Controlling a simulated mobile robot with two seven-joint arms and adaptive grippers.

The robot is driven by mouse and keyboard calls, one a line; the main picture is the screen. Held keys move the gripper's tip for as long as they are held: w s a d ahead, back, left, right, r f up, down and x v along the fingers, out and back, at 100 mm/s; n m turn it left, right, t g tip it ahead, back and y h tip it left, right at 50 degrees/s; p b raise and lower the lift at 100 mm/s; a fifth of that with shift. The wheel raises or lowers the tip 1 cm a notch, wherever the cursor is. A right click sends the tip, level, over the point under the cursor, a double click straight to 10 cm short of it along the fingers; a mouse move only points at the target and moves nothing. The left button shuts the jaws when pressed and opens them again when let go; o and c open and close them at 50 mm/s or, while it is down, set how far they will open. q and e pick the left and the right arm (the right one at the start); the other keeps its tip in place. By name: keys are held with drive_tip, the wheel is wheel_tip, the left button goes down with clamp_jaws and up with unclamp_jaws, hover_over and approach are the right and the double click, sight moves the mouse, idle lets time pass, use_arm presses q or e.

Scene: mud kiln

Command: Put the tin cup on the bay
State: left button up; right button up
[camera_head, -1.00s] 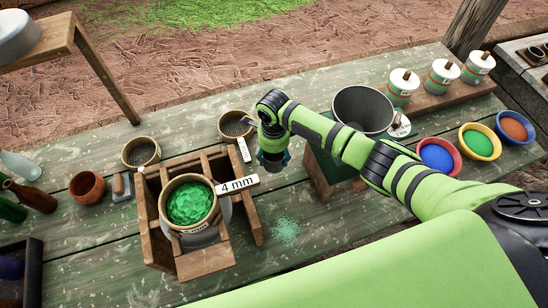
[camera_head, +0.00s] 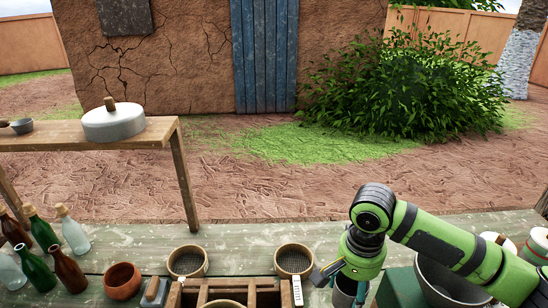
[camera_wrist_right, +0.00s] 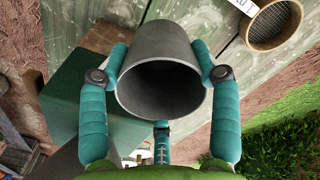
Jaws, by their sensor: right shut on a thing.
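The tin cup (camera_wrist_right: 160,40) is a plain grey metal cup, seen mouth-on in the right wrist view. My right gripper (camera_wrist_right: 160,62) is shut around its wall, with teal fingers on both sides and a third finger below. In the head view my right gripper (camera_head: 347,288) shows at the bottom edge, with part of the grey cup below it and its lower end cut off. I cannot tell which part of the scene is the bay. My left gripper is not in view.
Two small round sieves (camera_head: 188,262) (camera_head: 294,260) stand left of my right gripper, behind a wooden frame (camera_head: 235,285). A large grey bucket (camera_head: 440,290) is to its right. A clay pot (camera_head: 122,280) and several bottles (camera_head: 68,268) stand at the left.

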use_arm(q)
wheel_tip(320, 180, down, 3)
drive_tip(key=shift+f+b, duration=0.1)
drive_tip(key=shift+b, duration=0.85)
use_arm(e)
drive_tip(key=s+d+n, duration=0.2)
drive_tip(key=s+n, duration=0.3)
drive_tip(key=s, duration=0.1)
drive_tip(key=shift+d+r+n, duration=0.2)
drive_tip(key=shift+r+n, duration=0.15)
drive_tip(key=shift+n, duration=0.05)
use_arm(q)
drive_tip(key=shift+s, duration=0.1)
use_arm(e)
drive_tip(key=shift+s+a+f, duration=0.1)
drive_tip(key=shift+f, duration=0.05)
